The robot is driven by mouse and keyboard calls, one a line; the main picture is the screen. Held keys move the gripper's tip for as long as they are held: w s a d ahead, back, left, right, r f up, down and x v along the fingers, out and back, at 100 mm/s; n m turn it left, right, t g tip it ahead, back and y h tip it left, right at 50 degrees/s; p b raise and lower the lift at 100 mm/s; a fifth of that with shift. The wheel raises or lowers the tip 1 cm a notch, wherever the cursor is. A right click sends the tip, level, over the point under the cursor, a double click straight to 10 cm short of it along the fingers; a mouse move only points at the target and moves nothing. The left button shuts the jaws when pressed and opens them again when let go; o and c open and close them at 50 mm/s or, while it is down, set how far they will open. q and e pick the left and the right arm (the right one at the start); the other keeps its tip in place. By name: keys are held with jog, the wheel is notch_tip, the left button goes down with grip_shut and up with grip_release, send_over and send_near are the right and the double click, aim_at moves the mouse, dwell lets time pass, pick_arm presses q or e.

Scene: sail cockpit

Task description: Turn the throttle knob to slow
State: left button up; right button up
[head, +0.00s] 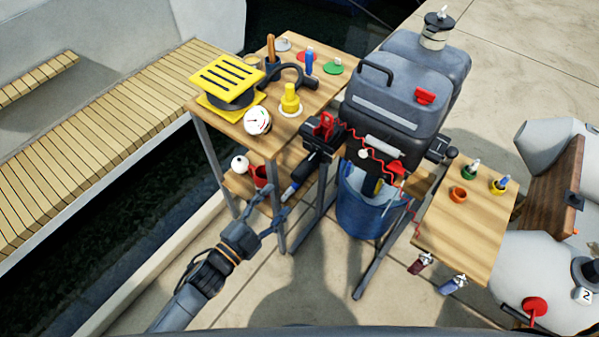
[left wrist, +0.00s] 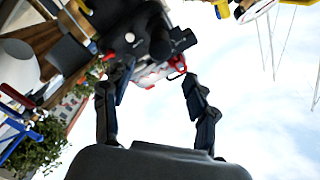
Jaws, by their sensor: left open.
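The dark grey outboard motor (head: 395,105) stands in the middle of the head view. A dark tiller handle (head: 306,171) slopes down and left from it, with a pale band near its lower end. I cannot make out a throttle knob or its markings for sure. My left gripper (head: 274,211) is open and empty, just below and left of the handle's lower end, apart from it. In the left wrist view the spread fingers (left wrist: 157,74) point toward a dark rounded part (left wrist: 150,35) with a white spot. My right gripper is not in view.
A wooden table (head: 237,136) at left holds a yellow slatted item (head: 228,78), a gauge (head: 257,121) and small fittings. A blue bucket (head: 365,208) stands under the motor. A small wooden table (head: 455,235) is at right. The paving below my gripper is clear.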

aim_at(295, 180)
pick_arm(q)
jog(key=x, duration=1)
jog(key=shift+w+d+p, duration=0.15)
jog(key=shift+p, duration=0.25)
jog(key=c, duration=1.2)
jog(key=shift+o, duration=0.2)
jog(key=shift+n, duration=0.4)
jog(key=n+p, duration=0.1)
jog(key=n, duration=0.1)
jog(key=shift+n, duration=0.4)
jog(key=shift+n+p, duration=0.35)
jog(key=shift+n, duration=1.75)
